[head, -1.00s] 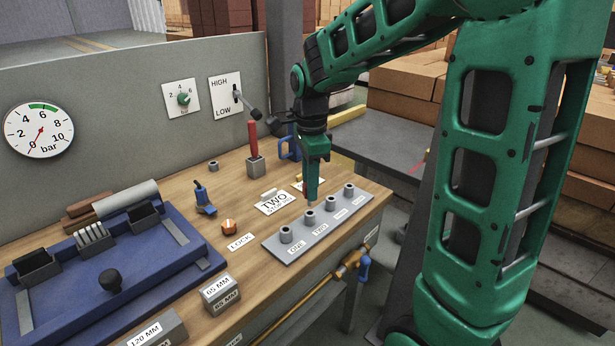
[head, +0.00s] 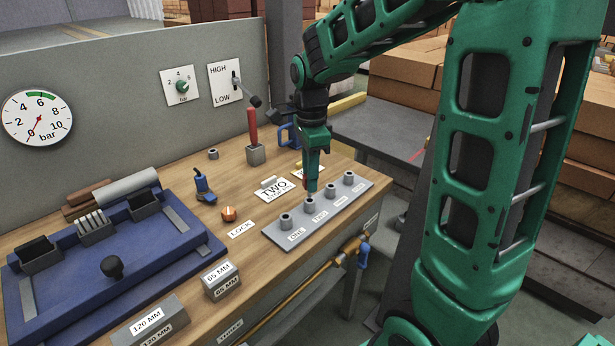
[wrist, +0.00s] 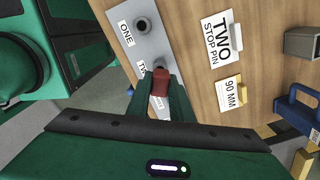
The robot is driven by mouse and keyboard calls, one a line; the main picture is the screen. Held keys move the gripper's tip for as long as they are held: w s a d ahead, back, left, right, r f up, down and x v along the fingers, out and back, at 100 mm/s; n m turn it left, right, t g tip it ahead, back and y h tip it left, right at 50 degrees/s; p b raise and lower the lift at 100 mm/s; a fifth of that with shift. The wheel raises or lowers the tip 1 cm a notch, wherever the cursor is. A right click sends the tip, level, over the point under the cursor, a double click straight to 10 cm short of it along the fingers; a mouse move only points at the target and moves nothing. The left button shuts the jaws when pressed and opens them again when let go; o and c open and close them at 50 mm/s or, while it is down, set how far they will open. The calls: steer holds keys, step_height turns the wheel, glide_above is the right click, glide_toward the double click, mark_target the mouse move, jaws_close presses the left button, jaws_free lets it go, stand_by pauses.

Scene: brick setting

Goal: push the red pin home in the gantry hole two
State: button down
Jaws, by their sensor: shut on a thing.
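The grey gantry plate (head: 275,234) lies along the bench's front edge and carries a row of raised round collars. Collar two (head: 309,205) is behind the "TWO" label; collar one (head: 286,221) is to its left. My gripper (head: 311,188) points down right over collar two, shut on the red pin. The red pin (wrist: 160,82) shows between the fingers in the wrist view, against collar two; only a sliver of red shows in the head view. The pin's lower end is hidden, so I cannot tell how deep it sits. Collar one (wrist: 142,25) looks empty.
A "TWO STOP PIN" card (head: 274,191) lies behind the plate. A red-handled lever (head: 254,135) and blue mug-like piece (head: 287,137) stand further back. An orange knob (head: 229,214) and blue fixture (head: 165,262) are left. Other collars (head: 349,177) rise close right.

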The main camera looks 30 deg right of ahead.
steer(key=shift+f, duration=2)
steer(key=c, duration=1.1)
jaws_free()
steer(key=shift+r, duration=0.1)
steer(key=shift+r, duration=2.95)
steer(key=s+d+n, duration=0.3)
steer(key=s+n, duration=0.1)
steer(key=s, duration=0.4)
steer(key=s+d+f+n, duration=0.1)
steer(key=s+d+n, duration=0.2)
steer(key=s, duration=0.6)
steer(key=s+d+n, duration=0.3)
steer(key=s+n, duration=0.4)
steer(key=s, duration=0.2)
steer(key=shift+d+f, duration=0.15)
steer(key=shift+f, duration=0.2)
